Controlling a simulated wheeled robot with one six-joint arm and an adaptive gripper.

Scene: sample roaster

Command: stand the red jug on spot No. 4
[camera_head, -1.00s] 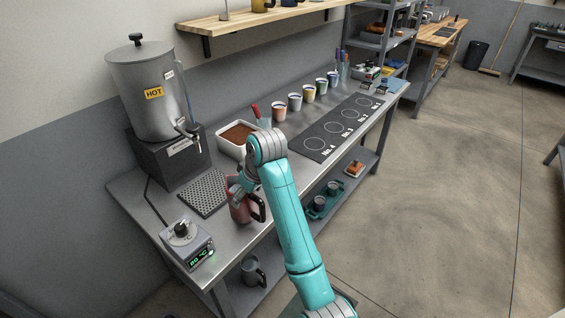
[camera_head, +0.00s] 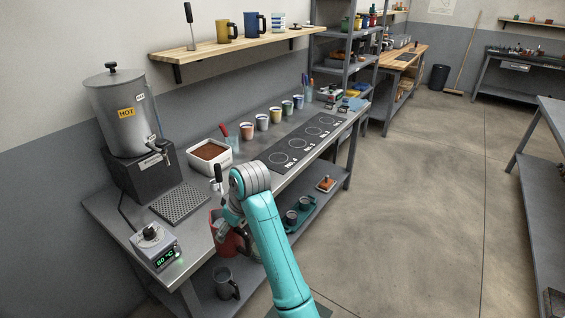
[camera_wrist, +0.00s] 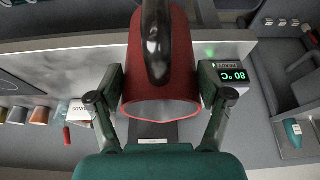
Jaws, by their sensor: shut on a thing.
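The red jug (camera_head: 221,236) is at the bench's front edge in the head view, partly hidden by my arm. In the wrist view the jug (camera_wrist: 176,62) is large, with its black handle toward the top and its rim facing the camera. My gripper (camera_wrist: 160,92) is shut on the jug, one finger on each side of it. In the head view my gripper (camera_head: 226,214) is mostly covered by my wrist. Spot No. 4 (camera_head: 278,159) is the nearest ring on the dark mat (camera_head: 300,146), and it looks empty.
A tub of brown grounds (camera_head: 210,166) and a row of cups (camera_head: 262,122) stand behind, left of the mat. The hot-water urn (camera_head: 122,115), drip grate (camera_head: 180,203) and temperature box (camera_head: 155,246) are at the left. A grey mug (camera_head: 226,284) stands on the lower shelf.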

